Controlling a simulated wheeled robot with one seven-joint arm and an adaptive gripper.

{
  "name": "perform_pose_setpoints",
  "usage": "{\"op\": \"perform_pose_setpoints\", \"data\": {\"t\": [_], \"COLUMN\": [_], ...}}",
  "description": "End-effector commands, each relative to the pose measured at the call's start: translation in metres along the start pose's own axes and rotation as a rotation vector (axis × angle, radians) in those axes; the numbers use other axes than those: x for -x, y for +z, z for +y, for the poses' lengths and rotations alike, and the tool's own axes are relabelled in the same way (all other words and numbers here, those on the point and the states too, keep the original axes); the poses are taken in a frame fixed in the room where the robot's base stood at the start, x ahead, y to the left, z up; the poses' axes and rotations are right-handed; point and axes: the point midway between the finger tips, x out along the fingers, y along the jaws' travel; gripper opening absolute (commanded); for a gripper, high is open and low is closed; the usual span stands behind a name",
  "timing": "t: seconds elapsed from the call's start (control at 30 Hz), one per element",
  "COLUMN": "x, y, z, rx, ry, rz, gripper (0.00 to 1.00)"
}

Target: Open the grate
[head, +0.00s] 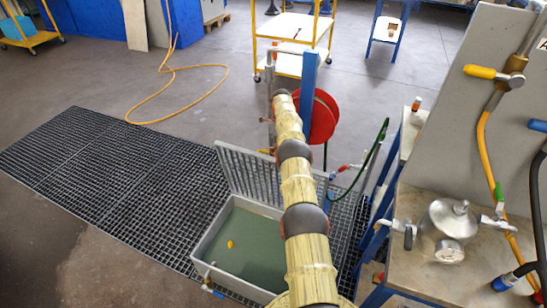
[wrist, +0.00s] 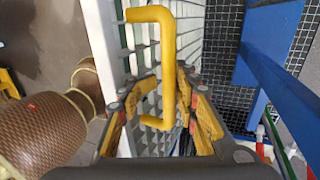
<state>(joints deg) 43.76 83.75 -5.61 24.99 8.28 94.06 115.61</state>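The grate (head: 250,172) is a pale grey slatted panel. In the head view it stands raised and tilted at the back edge of an open grey tank (head: 210,240). In the wrist view the pale slatted grate (wrist: 108,45) carries a yellow C-shaped handle (wrist: 168,50). My gripper (wrist: 168,82) has one finger on each side of the handle's long bar, and both fingertips look close against it. In the head view my arm hides most of my gripper and the handle.
Green-floored, the tank holds a small orange object (head: 230,244). A blue post (head: 308,75) and red disc (head: 321,118) stand by my arm. A bench with a metal vessel (head: 449,222) is at right. Dark floor grating (head: 110,165) and an orange hose (head: 190,68) lie left.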

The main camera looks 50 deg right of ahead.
Motion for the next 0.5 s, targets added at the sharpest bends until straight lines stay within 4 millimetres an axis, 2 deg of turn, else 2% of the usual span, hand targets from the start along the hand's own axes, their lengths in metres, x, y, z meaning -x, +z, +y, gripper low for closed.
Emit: {"op": "perform_pose_setpoints", "data": {"t": [0.3, 0.5], "x": [0.054, 0.078], "y": [0.001, 0.001], "z": [0.018, 0.027], "rx": [0.002, 0.001], "ry": [-0.003, -0.001], "rz": [-0.002, 0.000], "gripper": [0.30, 0.30]}}
